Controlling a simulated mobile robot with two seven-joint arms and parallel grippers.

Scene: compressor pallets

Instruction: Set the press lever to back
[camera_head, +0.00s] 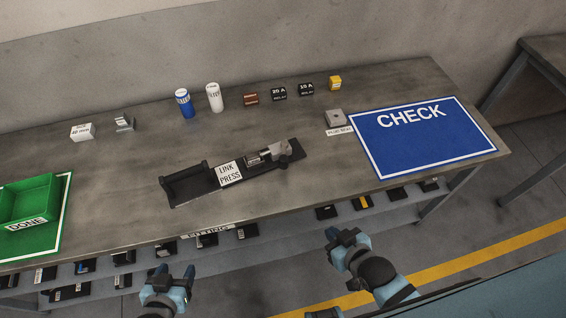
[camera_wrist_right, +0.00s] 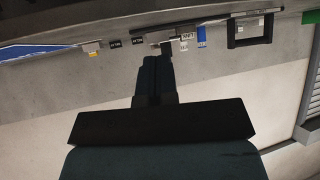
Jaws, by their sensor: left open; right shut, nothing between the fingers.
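The link press (camera_head: 205,185) lies on the grey workbench, a long black base with a white LINK PRESS label (camera_head: 229,174). Its left end has a raised black frame; its right end has a grey metal block with a cylinder (camera_head: 268,154). I cannot tell the lever's position. In the right wrist view the press (camera_wrist_right: 232,33) shows at the top, upside down and partly cut off. My left gripper (camera_head: 175,273) is open and empty in front of the bench. My right gripper (camera_head: 342,237) is shut and empty in front of the bench, apart from the press; its fingers (camera_wrist_right: 156,62) show closed together.
A green DONE bin (camera_head: 30,200) stands at the left, a blue CHECK mat (camera_head: 420,135) at the right. Blue (camera_head: 185,103) and white (camera_head: 214,97) cylinders and several small blocks stand behind the press. A lower shelf holds several dark items. Bench surface around the press is mostly clear.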

